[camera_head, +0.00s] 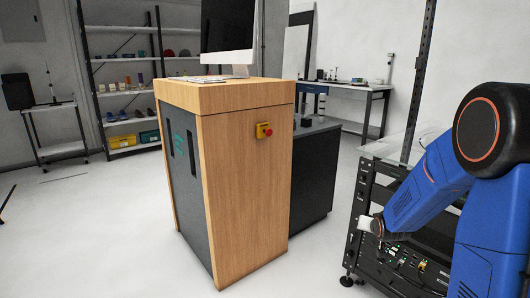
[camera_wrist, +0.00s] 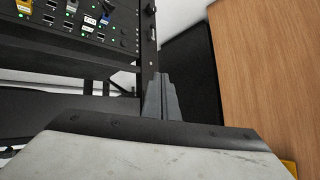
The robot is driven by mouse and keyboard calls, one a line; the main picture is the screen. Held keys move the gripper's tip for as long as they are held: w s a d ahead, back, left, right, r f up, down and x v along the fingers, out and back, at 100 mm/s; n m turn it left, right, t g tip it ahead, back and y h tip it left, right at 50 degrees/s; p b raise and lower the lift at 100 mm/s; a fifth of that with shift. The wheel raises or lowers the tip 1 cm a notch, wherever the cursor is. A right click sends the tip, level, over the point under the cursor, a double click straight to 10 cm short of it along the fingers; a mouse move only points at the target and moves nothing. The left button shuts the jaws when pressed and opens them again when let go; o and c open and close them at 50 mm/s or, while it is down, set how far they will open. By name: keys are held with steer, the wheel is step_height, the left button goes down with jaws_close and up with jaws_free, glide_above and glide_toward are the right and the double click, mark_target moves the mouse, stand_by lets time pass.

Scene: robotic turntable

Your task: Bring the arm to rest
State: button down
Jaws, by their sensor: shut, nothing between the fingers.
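My blue arm stands at the right of the head view, bent at the elbow, with its forearm slanting down to the left. The end of my arm is a small white part beside the black equipment rack (camera_head: 395,275); my fingers are too small to make out there. In the wrist view my gripper (camera_wrist: 162,78) shows as two grey fingers side by side, shut with nothing between them. The fingers point toward the rack's upright post (camera_wrist: 148,35) and a dark cabinet behind; I cannot tell the distance.
A wooden cabinet (camera_head: 245,180) with a monitor (camera_head: 228,28) and a red emergency button (camera_head: 264,131) stands mid-view. A dark grey cabinet (camera_head: 312,175) adjoins it. Shelves (camera_head: 125,90) and a workbench (camera_head: 345,88) stand at the back. Open floor lies at the left.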

steer(key=s+a+r+g, duration=0.1)
steer(key=s+a+r, duration=0.3)
steer(key=s+r, duration=0.5)
steer(key=s+a+r+n+g, duration=0.1)
steer(key=s+a, duration=0.1)
steer(key=s, duration=1)
steer(key=s+a+r+n+g, duration=0.1)
steer(key=s+a+r+g, duration=0.1)
steer(key=s, duration=1)
steer(key=s+a+r+n+g+y, duration=0.1)
steer(key=s+a+r, duration=0.1)
steer(key=s, duration=0.9)
steer(key=shift+s+a+r+n+g, duration=0.25)
steer(key=shift+s+a+n+g, duration=0.05)
steer(key=shift+s+a+n, duration=0.15)
